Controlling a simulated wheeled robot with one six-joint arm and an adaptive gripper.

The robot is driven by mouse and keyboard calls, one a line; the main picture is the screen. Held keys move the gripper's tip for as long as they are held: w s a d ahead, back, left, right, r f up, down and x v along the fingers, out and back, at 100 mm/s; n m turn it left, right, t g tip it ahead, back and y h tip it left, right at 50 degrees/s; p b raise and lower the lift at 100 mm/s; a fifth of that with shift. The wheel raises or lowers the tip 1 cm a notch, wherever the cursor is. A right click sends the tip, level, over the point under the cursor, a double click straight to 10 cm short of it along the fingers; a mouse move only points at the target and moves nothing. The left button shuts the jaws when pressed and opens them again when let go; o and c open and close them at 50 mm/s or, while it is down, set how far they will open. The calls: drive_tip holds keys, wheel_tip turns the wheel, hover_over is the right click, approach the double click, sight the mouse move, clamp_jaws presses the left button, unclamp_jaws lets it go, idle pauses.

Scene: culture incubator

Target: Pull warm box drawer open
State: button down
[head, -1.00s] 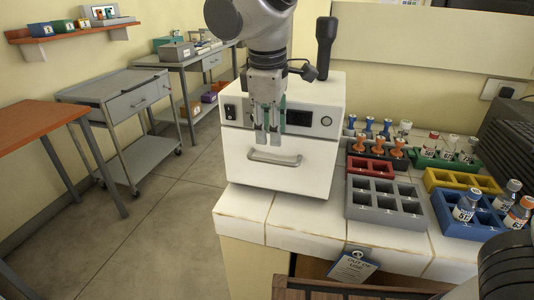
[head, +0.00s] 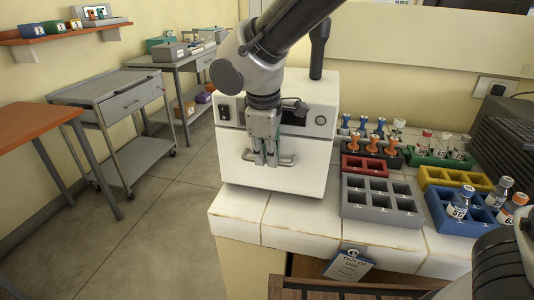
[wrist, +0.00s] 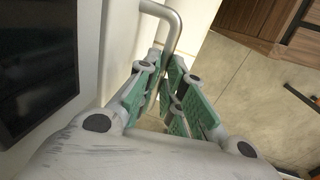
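The warm box (head: 245,178) is a white cabinet on the left end of the tiled counter. Its drawer front, on the lower part of the face, looks flush with the body. A grey bar handle (head: 285,162) runs across the drawer. My gripper (head: 266,161) reaches down to the handle's middle, with green-padded fingers. In the wrist view the handle (wrist: 164,28) runs in between the fingertips (wrist: 166,66), one finger on the drawer side and one outside. The fingers are close together and appear shut on the bar. Their contact with it is partly hidden.
Right of the warm box, grey (head: 381,216), red and blue racks stand on the counter, some holding vials. A tag (head: 348,265) hangs at the counter's front edge. The floor left of the box is clear as far as a grey cart (head: 100,87).

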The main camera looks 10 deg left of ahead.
idle(0.3)
drive_tip(key=s+a, duration=0.2)
drive_tip(key=s, duration=1.7)
drive_tip(key=shift+a, duration=0.35)
drive_tip(key=c, duration=1.5)
unclamp_jaws()
drive_tip(key=r, duration=0.4)
drive_tip(key=s+r, duration=0.1)
drive_tip(key=r, duration=0.3)
drive_tip(key=s+r, duration=0.1)
drive_tip(key=r, duration=0.3)
drive_tip(key=shift+s+a, duration=0.15)
